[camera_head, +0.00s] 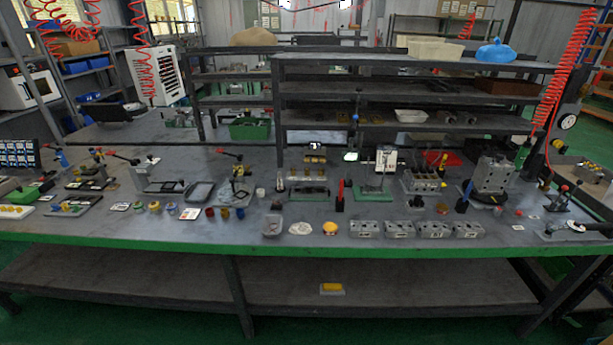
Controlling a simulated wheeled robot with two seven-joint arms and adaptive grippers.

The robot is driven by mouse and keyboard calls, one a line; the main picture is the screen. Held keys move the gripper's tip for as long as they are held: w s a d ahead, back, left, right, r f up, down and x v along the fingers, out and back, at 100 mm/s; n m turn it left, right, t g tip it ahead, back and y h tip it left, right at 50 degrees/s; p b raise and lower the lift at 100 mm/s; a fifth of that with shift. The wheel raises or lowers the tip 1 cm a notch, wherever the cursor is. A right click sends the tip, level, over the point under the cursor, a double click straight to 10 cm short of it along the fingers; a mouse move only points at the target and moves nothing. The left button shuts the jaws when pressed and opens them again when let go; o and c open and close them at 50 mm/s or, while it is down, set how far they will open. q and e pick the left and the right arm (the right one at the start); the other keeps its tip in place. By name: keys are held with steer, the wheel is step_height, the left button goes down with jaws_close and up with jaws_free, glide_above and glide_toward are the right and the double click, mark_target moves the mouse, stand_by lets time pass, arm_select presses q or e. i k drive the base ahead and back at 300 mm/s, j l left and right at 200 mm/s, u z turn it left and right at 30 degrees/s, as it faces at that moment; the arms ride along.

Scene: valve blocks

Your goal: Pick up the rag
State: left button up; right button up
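No cloth can be told for certain as the rag at this size. A pale, crumpled, flat item (300,228) lies near the front edge of the workbench, left of a small orange-yellow round item (330,228), and may be the rag. It lies alone, with nothing touching it. Neither of my grippers can be made out in the head view.
The green-edged workbench (290,252) is crowded. A row of grey valve blocks (400,229) stands right of the pale item, and a small grey tray (272,225) to its left. Tools and fixtures fill the rear. A yellow item (331,287) sits on the lower shelf.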

mark_target(301, 228)
steer(key=i+j, duration=0.1)
steer(key=i, duration=1.05)
